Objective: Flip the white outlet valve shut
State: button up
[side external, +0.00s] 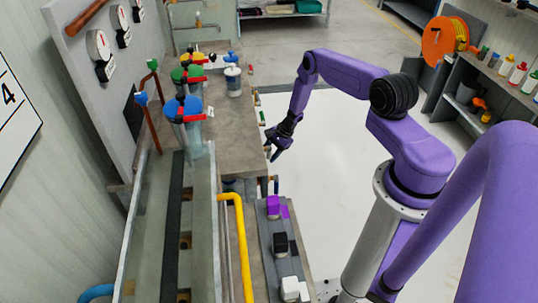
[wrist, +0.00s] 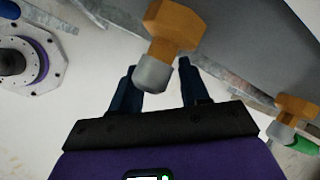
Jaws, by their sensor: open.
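No part is labelled as the white outlet valve. In the side external view, a small pale fitting (side external: 257,99) sits on the bench's right edge, too small to read. A white block (side external: 290,288) stands on the low grey strip at the bottom. In the wrist view, a brass fitting with a grey-white end (wrist: 153,74) juts from the grey bench side, in front of or between my fingers; the depth is unclear. My gripper (side external: 275,153) is beside the bench's right edge. Its dark fingers are apart in the wrist view (wrist: 157,66), holding nothing visible.
Another brass fitting (wrist: 296,106) with a green handle (wrist: 304,145) is at the wrist view's right. The white floor (side external: 320,160) right of the bench is clear.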

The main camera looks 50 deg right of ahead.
jog(key=shift+w+a+f, duration=0.15)
jog(key=shift+a+f, duration=0.05)
jog(key=shift+f, duration=0.2)
grip_shut()
jog(key=shift+s+a+f+m+g+y, duration=0.2)
jog(key=shift+a+m+g+y, duration=0.15)
jog(key=shift+g+y, duration=0.35)
jog(key=shift+s+a+g+y, duration=0.3)
jog(key=shift+s+g+y, duration=0.05)
jog(key=shift+g+y, duration=0.25)
jog(key=shift+r, duration=0.1)
